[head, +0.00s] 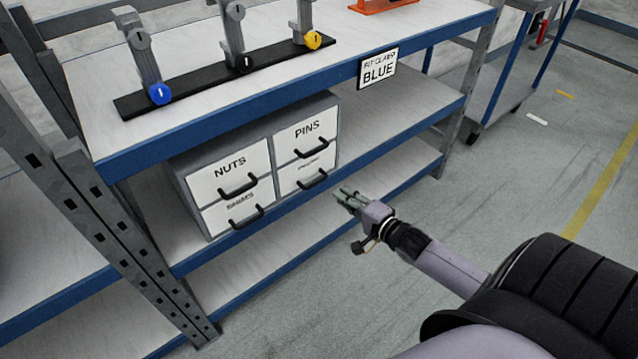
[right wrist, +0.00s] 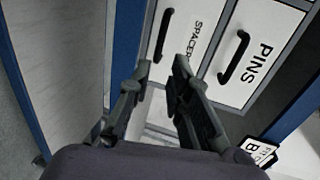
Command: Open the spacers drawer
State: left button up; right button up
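A grey drawer unit (head: 180,186) with white fronts stands on the middle shelf. The spacers drawer (head: 291,176) is the lower right one, under the pins drawer (head: 291,146); its front looks closed. Its label shows in the right wrist view (right wrist: 193,42), with its black handle (right wrist: 164,35) left of the label. My right gripper (head: 345,197) is in front of and to the right of this drawer, apart from the handle. In the right wrist view the gripper's two fingers (right wrist: 160,68) are spread with nothing between them. My left gripper is not in view.
The nuts drawer (head: 226,172) and another drawer (head: 215,213) below it fill the unit's left side. The blue-edged top shelf (head: 215,105) overhangs the unit and carries a "BLUE" sign (head: 377,69). A grey post (head: 105,205) stands at left. Floor in front is clear.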

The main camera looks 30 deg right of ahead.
aim_at(319, 180)
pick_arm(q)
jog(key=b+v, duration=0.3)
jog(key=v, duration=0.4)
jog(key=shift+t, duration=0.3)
pick_arm(e)
jog(key=shift+x, duration=5.8)
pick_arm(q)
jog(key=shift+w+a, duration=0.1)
pick_arm(e)
jog(key=shift+f, duration=0.1)
jog(key=shift+c, duration=0.4)
grip_shut()
